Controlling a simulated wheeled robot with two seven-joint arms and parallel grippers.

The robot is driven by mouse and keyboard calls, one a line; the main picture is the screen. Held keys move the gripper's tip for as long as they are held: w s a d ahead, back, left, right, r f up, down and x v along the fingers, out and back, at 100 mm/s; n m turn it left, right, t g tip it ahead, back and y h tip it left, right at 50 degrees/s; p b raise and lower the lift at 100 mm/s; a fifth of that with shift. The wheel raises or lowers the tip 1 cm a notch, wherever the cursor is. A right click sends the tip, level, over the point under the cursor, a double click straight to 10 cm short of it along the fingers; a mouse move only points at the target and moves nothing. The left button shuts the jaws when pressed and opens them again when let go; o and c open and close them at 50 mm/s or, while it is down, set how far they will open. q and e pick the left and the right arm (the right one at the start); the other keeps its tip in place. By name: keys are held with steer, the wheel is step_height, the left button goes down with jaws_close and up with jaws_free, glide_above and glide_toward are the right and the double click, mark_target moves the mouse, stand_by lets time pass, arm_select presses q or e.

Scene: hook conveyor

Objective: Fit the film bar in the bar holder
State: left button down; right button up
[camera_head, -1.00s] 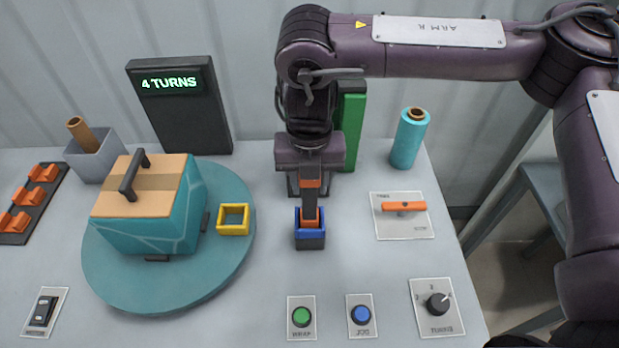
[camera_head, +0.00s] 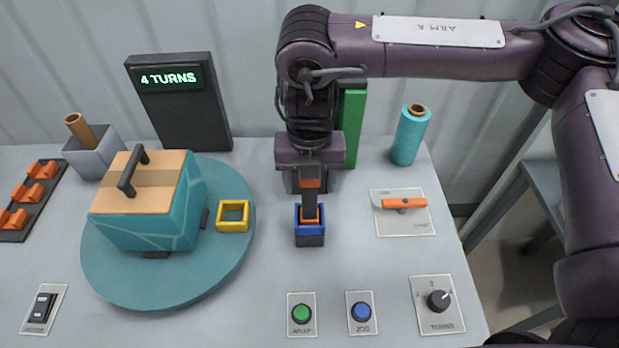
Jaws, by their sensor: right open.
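The bar holder (camera_head: 310,240) is a small dark box with a blue rim, right of the turntable. The film bar (camera_head: 310,204), dark with orange parts, stands upright with its lower end inside the blue rim; how deep it sits is hidden. My right gripper (camera_head: 310,186) points down over the holder, open around the bar's upper part. Its fingers are small and partly hidden, so contact with the bar cannot be told. My left gripper is not in view.
A teal turntable (camera_head: 170,285) carries a wrapped box (camera_head: 150,220) and a yellow square frame (camera_head: 234,228). Behind my right arm stands a green post (camera_head: 352,130), with a teal film roll (camera_head: 408,138) beside it. Green (camera_head: 301,314) and blue (camera_head: 361,312) buttons lie in front.

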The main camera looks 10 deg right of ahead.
step_height(320, 180, up, 8)
steer(key=shift+f, duration=0.1)
stand_by(0.4)
